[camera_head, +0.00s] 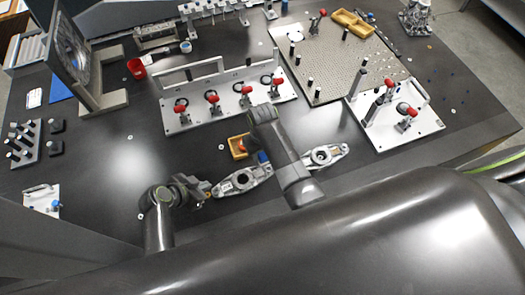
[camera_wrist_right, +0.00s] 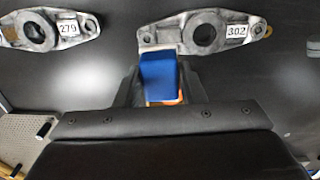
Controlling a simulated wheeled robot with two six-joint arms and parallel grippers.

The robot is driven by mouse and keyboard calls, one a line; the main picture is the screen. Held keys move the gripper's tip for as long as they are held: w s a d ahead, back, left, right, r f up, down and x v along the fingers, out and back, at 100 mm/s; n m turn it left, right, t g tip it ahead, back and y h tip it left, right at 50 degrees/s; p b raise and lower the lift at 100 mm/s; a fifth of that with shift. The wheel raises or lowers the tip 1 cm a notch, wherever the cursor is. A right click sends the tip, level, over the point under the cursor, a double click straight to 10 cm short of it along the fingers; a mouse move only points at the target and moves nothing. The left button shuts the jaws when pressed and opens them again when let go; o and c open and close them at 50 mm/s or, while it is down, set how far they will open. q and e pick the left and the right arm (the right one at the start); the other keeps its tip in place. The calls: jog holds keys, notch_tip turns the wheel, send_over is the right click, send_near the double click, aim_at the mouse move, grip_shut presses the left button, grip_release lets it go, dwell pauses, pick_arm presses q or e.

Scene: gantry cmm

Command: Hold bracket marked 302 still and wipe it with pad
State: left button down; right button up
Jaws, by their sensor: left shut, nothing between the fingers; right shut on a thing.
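The bracket marked 302 (camera_wrist_right: 183,39) is a grey metal casting with a round hub, lying on the dark table; in the head view it is the left bracket (camera_head: 232,186). My right gripper (camera_head: 262,152) is shut on a blue pad (camera_wrist_right: 160,75), also visible in the head view (camera_head: 263,157). The pad's front edge is at the bracket's inner end; whether it touches I cannot tell for sure. My left gripper (camera_head: 208,194) is shut and empty at the bracket's outer left end; contact is unclear.
A similar bracket marked 279 (camera_wrist_right: 69,34) lies to the right in the head view (camera_head: 336,151). A white fixture plate with red clamps (camera_head: 180,124) stands further back. The table left of my left gripper is mostly clear.

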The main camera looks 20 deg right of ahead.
pick_arm(q)
jog(key=b+v, duration=0.1)
jog(key=v, duration=0.7)
pick_arm(e)
jog(key=shift+f, duration=0.65)
pick_arm(q)
jog(key=shift+f, duration=0.1)
